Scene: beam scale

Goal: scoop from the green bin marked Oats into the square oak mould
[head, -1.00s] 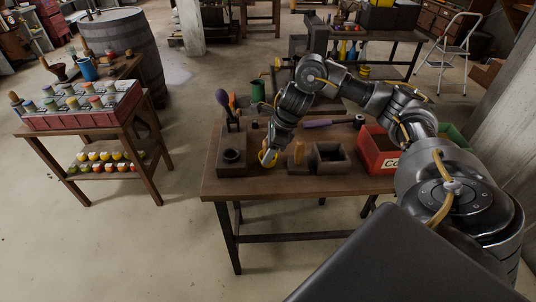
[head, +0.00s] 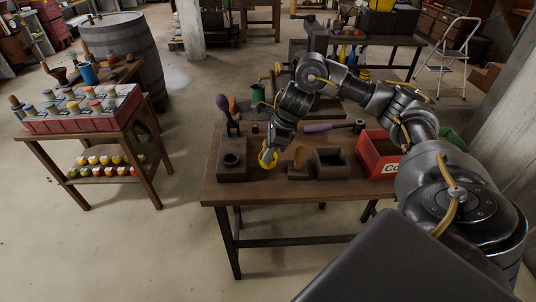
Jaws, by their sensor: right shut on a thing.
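My right gripper (head: 270,148) points down over the front left of the workbench. It is shut on a small yellow thing (head: 267,160), which is partly hidden by the fingers; I cannot tell whether it is a scoop. A dark square box (head: 331,164), open at the top, stands to the right and looks like the square mould. A green bin (head: 454,138) shows only in part at the right, behind my right arm and the red bin; its label and contents are hidden. My left gripper is out of view.
A red bin (head: 378,156) with a label starting "Co" stands right of the mould. A block with a round hole (head: 232,160) is left of the gripper. A wooden piece (head: 299,158) stands between gripper and mould. A purple-handled tool (head: 322,127) lies behind.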

